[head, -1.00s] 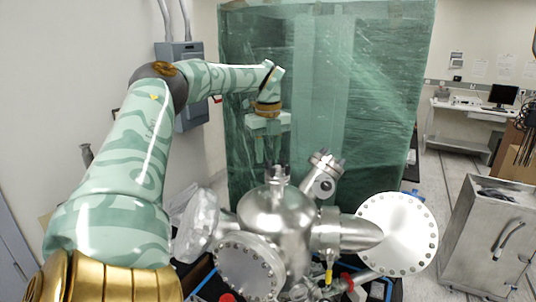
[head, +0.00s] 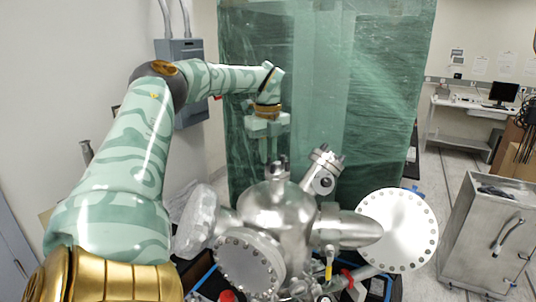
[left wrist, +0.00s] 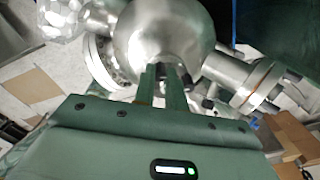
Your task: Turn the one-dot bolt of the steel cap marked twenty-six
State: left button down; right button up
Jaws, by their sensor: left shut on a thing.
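A steel cap (head: 277,171) with dark upright bolts sits on top of the round steel chamber (head: 276,210). My left gripper (head: 265,159) points straight down at this cap's back left side. Its fingers (left wrist: 164,72) are close together, shut on a bolt at the cap's rim; the bolt itself is mostly hidden between them. A second bolted cap (head: 325,163) tops the tilted port to the right. Number marks and bolt dots are too small to read in either view. My right gripper is not in view.
A large bolted flange (head: 247,264) faces the front, and a foil-wrapped port (head: 197,222) sticks out left. A wide steel disc (head: 398,229) stands at the right. A green wrapped crate (head: 345,100) rises behind. A metal cart (head: 483,235) stands far right.

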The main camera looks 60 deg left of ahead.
pick_arm(q)
jog(key=n+b, duration=0.4)
jog(key=b, duration=0.1)
jog(key=shift+f+n, duration=0.15)
jog(key=shift+n, duration=0.25)
jog(key=n+b, duration=0.3)
jog(key=n, duration=0.1)
jog(key=n+b, duration=0.2)
jog(key=n, duration=0.2)
jog(key=shift+r+n+t+b, duration=0.15)
jog(key=shift+n+b, duration=0.25)
jog(key=shift+n, duration=0.3)
jog(key=shift+r+n+t+b, duration=0.15)
jog(key=shift+n+b, duration=0.25)
jog(key=shift+n, duration=0.3)
jog(key=c, duration=1.4)
grip_release()
jog(key=shift+f, duration=0.1)
jog(key=shift+c, duration=0.2)
